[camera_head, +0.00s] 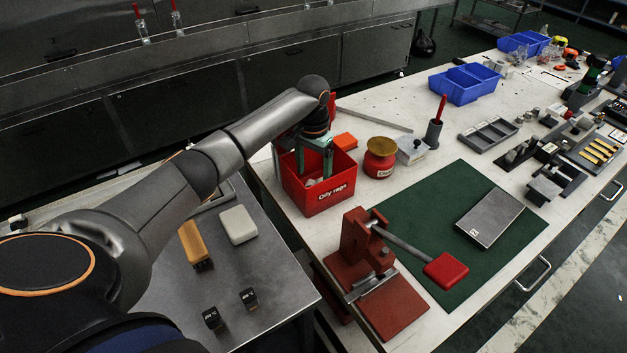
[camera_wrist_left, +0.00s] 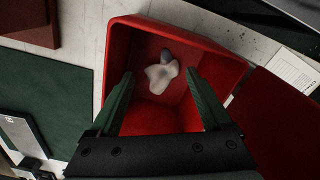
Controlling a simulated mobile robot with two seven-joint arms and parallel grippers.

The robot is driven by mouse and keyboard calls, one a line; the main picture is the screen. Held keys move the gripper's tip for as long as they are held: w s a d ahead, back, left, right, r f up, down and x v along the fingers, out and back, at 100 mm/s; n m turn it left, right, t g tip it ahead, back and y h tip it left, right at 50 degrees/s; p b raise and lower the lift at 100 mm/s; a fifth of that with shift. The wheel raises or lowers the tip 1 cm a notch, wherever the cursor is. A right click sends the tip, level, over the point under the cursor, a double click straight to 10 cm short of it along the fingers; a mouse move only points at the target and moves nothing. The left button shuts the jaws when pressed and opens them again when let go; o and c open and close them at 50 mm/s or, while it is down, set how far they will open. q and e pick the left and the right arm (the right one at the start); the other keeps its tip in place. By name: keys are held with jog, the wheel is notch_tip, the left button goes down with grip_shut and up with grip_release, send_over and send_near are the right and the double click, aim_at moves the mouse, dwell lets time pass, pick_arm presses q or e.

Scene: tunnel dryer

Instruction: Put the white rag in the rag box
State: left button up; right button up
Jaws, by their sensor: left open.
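The rag box is a red open bin labelled "Oily rags" (camera_head: 331,197) on the white bench; it also shows in the left wrist view (camera_wrist_left: 122,50). The white rag (camera_wrist_left: 160,77) lies crumpled inside the box, near its far wall in that view, with a darker bit at its top end. My left gripper (camera_head: 313,172) points down into the box, its green fingers apart. In the left wrist view the open fingers (camera_wrist_left: 160,80) frame the rag from a distance, touching nothing that I can see. My right gripper is not in view.
A red can with a yellow lid (camera_head: 380,157) stands right of the box. A red arbor-like press (camera_head: 365,245) stands in front on the bench, near a green mat (camera_head: 420,215). Blue bins (camera_head: 465,84) are farther back. A steel table (camera_head: 260,272) adjoins at left.

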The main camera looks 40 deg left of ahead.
pick_arm(q)
notch_tip(320, 180, up, 7)
jog(key=shift+s, duration=0.1)
dwell(0.5)
